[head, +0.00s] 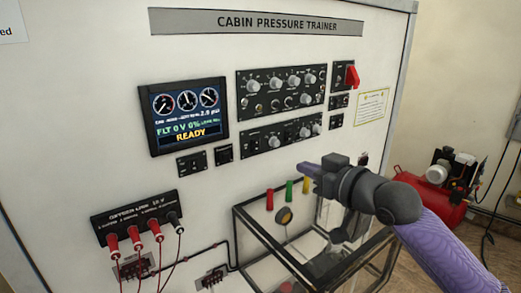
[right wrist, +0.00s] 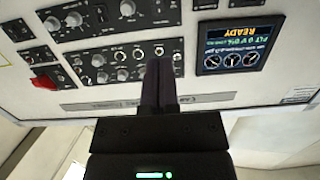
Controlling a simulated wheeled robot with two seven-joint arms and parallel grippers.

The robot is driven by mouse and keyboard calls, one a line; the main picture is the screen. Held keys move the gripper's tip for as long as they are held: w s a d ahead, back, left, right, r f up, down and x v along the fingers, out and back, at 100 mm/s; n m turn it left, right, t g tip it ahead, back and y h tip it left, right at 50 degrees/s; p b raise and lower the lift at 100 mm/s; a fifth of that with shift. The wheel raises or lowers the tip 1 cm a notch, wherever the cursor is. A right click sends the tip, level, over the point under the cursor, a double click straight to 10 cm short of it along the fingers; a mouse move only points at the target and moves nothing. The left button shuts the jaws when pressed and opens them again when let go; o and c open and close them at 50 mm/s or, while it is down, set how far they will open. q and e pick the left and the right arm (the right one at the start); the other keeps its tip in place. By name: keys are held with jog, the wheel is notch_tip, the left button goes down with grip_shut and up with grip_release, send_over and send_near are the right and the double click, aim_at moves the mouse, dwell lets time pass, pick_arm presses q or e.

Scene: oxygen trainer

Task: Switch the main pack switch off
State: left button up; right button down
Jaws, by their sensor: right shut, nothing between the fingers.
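My right gripper (head: 306,169) reaches in from the right in the head view, fingers together and empty, in front of the white trainer front below the lower knob panel (head: 281,132). In the right wrist view the shut fingers (right wrist: 160,65) overlap the upper knob panel (right wrist: 118,62), which appears upside down. I cannot tell whether they touch anything. A red switch cover (head: 352,76) sticks out of a small panel at the upper right; it also shows in the right wrist view (right wrist: 43,82). Small switch labels are too small to read, so I cannot pick out the main pack switch. My left gripper is out of view.
The lit display (head: 188,115) reads READY. A clear box with a black frame (head: 243,228) stands below the gripper. Red and black plugs with cables (head: 135,238) are at the lower left. A red compressor (head: 437,187) stands on the floor at the right.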

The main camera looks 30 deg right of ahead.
jog(key=p, duration=0.2)
send_near(256, 149)
jog(key=w+p, duration=0.1)
jog(key=w, duration=0.2)
jog(key=w+p, duration=0.1)
jog(key=w, duration=0.2)
jog(key=shift+w+a+f, duration=0.1)
jog(key=shift+a+f, duration=0.05)
jog(key=shift+f, duration=0.1)
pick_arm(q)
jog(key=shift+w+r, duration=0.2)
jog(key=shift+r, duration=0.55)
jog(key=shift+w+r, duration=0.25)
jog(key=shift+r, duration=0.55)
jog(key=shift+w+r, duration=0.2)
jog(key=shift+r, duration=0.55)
pick_arm(e)
jog(key=shift+w+f, duration=0.2)
jog(key=shift+w, duration=0.45)
